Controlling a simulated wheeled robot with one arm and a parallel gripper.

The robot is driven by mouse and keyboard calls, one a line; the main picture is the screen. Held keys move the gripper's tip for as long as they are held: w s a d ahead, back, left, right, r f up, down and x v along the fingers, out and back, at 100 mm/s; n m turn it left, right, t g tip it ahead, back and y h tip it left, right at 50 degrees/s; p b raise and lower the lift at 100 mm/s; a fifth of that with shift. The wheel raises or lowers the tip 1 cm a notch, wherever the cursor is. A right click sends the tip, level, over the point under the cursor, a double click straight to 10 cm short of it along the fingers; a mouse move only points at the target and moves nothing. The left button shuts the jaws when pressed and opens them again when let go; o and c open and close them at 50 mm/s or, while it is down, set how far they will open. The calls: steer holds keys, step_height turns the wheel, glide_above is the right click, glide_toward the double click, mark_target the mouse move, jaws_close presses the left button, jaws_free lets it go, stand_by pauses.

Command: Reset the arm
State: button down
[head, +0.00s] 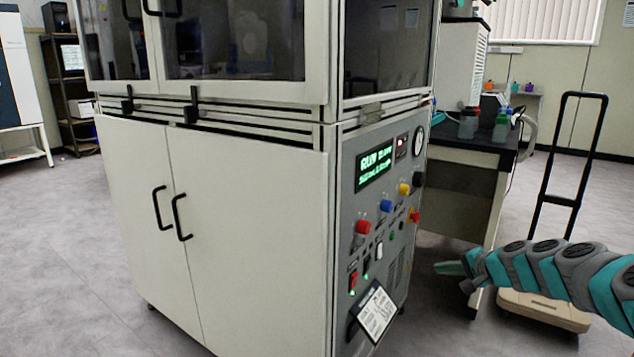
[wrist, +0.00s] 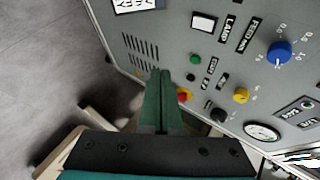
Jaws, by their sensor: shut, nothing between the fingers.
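My arm (head: 545,268), teal and grey, reaches in from the right edge in the head view. My gripper (head: 450,268) is at its end, to the right of the freeze dryer's control panel (head: 398,240) and apart from it. In the wrist view my gripper (wrist: 162,82) shows its two green fingers together, with nothing between them. Behind the fingers in that view lie a red and yellow knob (wrist: 184,95), a small green button (wrist: 195,60) and a yellow knob (wrist: 241,96) on the panel.
The freeze dryer's white cabinet (head: 250,230) fills the middle, with a lit green display (head: 374,168). A tilted card (head: 376,312) sits low on the panel. A dark-topped table (head: 460,155) with bottles and a hand trolley (head: 540,308) stand at right. Grey floor is clear at left.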

steer(key=s+a+r+n+g+y+p, duration=0.1)
steer(key=s+a+r+n+g, duration=0.25)
steer(key=s+a, duration=0.65)
steer(key=s+a+r+n+g, duration=0.3)
steer(key=s+a+n, duration=0.3)
steer(key=a, duration=0.6)
steer(key=s+d+f+g+h, duration=0.1)
steer(key=s+f+h, duration=0.1)
steer(key=s, duration=0.9)
steer(key=s+d+f+n+g+h+p, duration=0.1)
steer(key=s+d+f+g+h, duration=0.1)
steer(key=s, duration=0.9)
steer(key=s+d+f+g+h, duration=0.1)
steer(key=s+f+g+h, duration=0.1)
steer(key=s, duration=0.9)
steer(key=shift+d+p, duration=0.3)
steer(key=shift+d, duration=0.05)
steer(key=shift+n+g, duration=0.25)
